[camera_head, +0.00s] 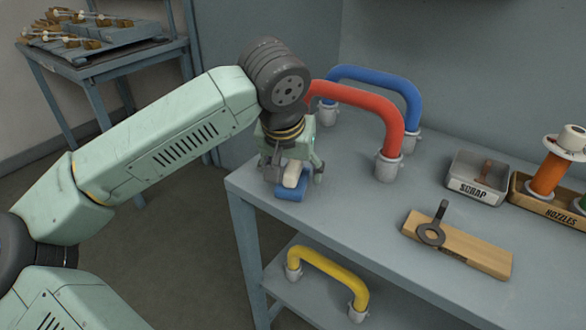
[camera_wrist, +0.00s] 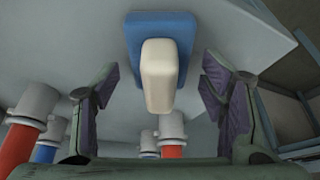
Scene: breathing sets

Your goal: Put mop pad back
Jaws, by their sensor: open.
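A blue pad (camera_head: 290,194) with a cream block-shaped grip (camera_head: 293,174) on top sits at the near left corner of the grey table; I take it to be the mop pad. My gripper (camera_head: 296,176) is over it, fingers pointing down. In the wrist view the blue pad (camera_wrist: 160,28) and its cream grip (camera_wrist: 158,78) show between the fingers of my open gripper (camera_wrist: 160,82). There is a gap on each side of the grip, and neither finger appears to touch it. The gripper partly hides the pad in the head view.
Red (camera_head: 365,103) and blue (camera_head: 385,78) pipe arches stand just right of my gripper. A wooden board (camera_head: 480,257) with a dark ring tool (camera_head: 432,234), a SCRAP tray (camera_head: 470,192) and a NOZZLES box (camera_head: 545,206) lie further right. A yellow arch (camera_head: 328,265) is on the lower shelf.

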